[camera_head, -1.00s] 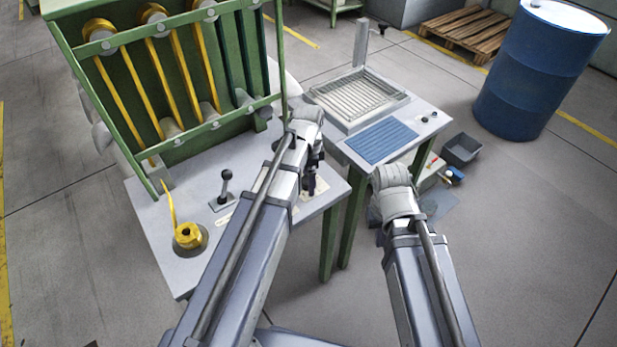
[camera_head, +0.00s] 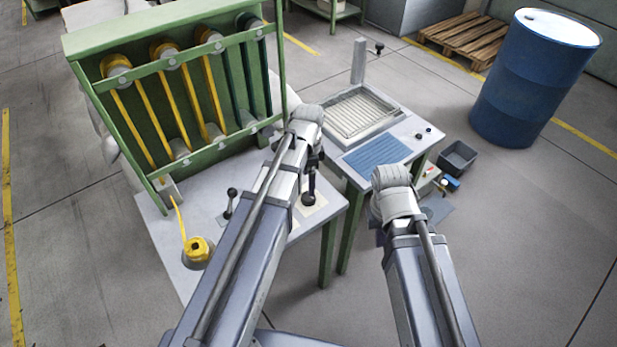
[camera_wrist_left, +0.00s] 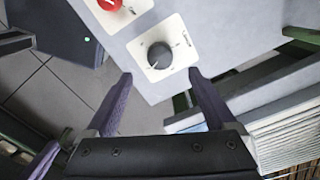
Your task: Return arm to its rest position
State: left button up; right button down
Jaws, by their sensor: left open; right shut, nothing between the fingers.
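My left arm reaches up the middle of the head view, over the grey machine table. Its gripper (camera_head: 314,165) hangs under the wrist, mostly hidden by the arm. In the left wrist view the left gripper (camera_wrist_left: 160,73) is open and empty, with two purple fingers spread. A dark knob on a white plate (camera_wrist_left: 160,55) lies beyond the fingertips, apart from them. My right arm (camera_head: 400,215) is at the right of the left arm, over the floor. Its gripper (camera_head: 380,236) is a small dark part, mostly hidden behind the wrist, holding nothing visible.
A green frame (camera_head: 170,40) with yellow and dark strands stands on the table (camera_head: 165,225). A yellow spool (camera_head: 197,250) and a lever (camera_head: 231,197) are left of my left arm. A tray unit (camera_head: 375,150), dark bin (camera_head: 458,155) and blue barrel (camera_head: 535,75) are beyond.

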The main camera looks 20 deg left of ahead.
dwell(0.4)
pick_arm(q)
jog(key=s+d+n+y, duration=0.1)
jog(key=s+d+n, duration=0.7)
jog(key=s, duration=0.6)
jog(key=shift+s+d+n, duration=0.25)
jog(key=shift+d+n, duration=0.15)
jog(key=shift+d, duration=0.9)
